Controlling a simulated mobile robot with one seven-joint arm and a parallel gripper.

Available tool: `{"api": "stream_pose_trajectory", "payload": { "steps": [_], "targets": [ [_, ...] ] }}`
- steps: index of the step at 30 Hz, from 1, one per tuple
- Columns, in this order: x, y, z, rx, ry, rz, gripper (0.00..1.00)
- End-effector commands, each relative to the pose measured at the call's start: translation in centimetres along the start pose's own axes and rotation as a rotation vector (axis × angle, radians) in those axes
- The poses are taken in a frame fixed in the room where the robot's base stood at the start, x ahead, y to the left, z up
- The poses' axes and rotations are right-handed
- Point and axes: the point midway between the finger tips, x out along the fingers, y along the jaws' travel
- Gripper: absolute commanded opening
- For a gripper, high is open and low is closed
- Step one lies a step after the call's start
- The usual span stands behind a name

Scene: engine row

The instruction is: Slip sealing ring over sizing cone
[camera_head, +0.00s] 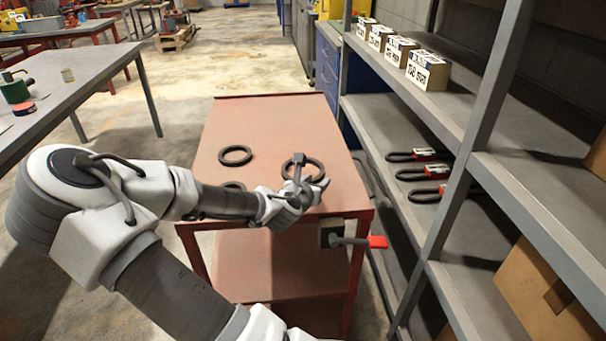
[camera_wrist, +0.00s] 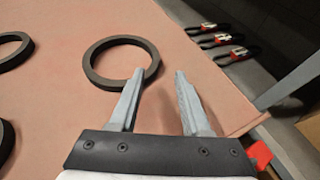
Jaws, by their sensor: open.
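Several dark sealing rings lie flat on the red-brown cart top. One ring (camera_head: 235,164) is at the middle left, and another is partly hidden behind my arm. A third ring (camera_head: 319,164) is at my gripper (camera_head: 300,160); it also shows in the wrist view (camera_wrist: 88,70). My gripper (camera_wrist: 159,76) is open and empty. In the wrist view its left fingertip overlaps the ring's right rim, with a bit of rim between the fingertips; contact and height are unclear. I cannot make out a sizing cone in either view.
The cart top (camera_head: 265,112) is clear toward its far end. A grey shelf rack (camera_head: 395,125) with boxes and black-and-red items stands close on the right. A red-ended handle (camera_head: 378,242) sticks out at the cart's near side. A grey workbench (camera_head: 70,75) stands left.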

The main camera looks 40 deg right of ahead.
Motion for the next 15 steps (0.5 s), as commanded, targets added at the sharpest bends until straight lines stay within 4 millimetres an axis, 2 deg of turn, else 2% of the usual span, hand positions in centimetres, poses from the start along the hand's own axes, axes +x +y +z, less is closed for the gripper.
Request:
{"api": "stream_pose_trajectory", "payload": {
  "steps": [5, 15],
  "targets": [
    [0.9, 0.1, -0.1, 0.000, 0.000, 0.000, 0.47],
    [4.9, 0.4, 0.0, 0.002, 0.000, -0.001, 0.47]
  ]
}}
